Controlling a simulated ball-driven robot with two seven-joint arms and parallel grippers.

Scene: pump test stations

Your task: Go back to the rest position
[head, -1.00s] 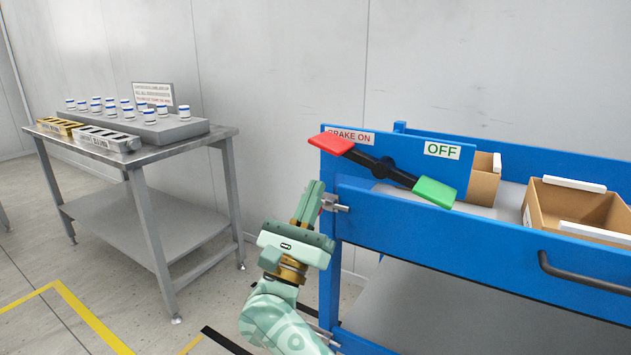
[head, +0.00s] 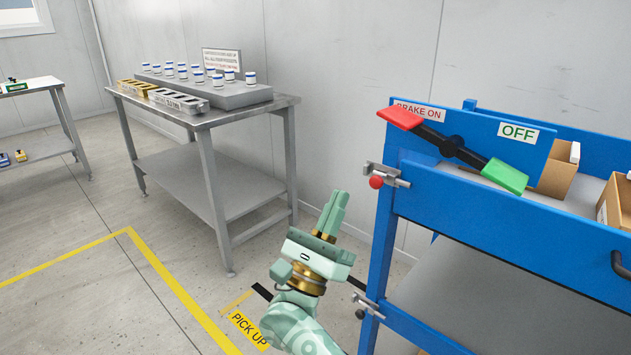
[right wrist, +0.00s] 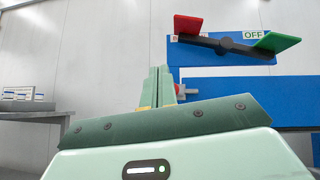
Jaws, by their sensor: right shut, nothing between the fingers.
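My right gripper (head: 333,213) is shut and empty, pointing up in the gap between the steel table and the blue cart. Its closed fingers also show in the right wrist view (right wrist: 158,88). It stands apart from the cart's latch with a red knob (head: 377,182), which is to its right. The brake lever (head: 452,146) on the blue cart (head: 470,215) has a red end and a green end. The red end is at the BRAKE ON label and the green end is below the OFF label. My left gripper is not in view.
A steel table (head: 205,118) with several white blue-banded jars on a grey block stands at the left. Cardboard boxes (head: 615,200) sit on the cart at the right. Yellow floor tape and a PICK UP label (head: 249,330) mark the floor. Open floor lies at the lower left.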

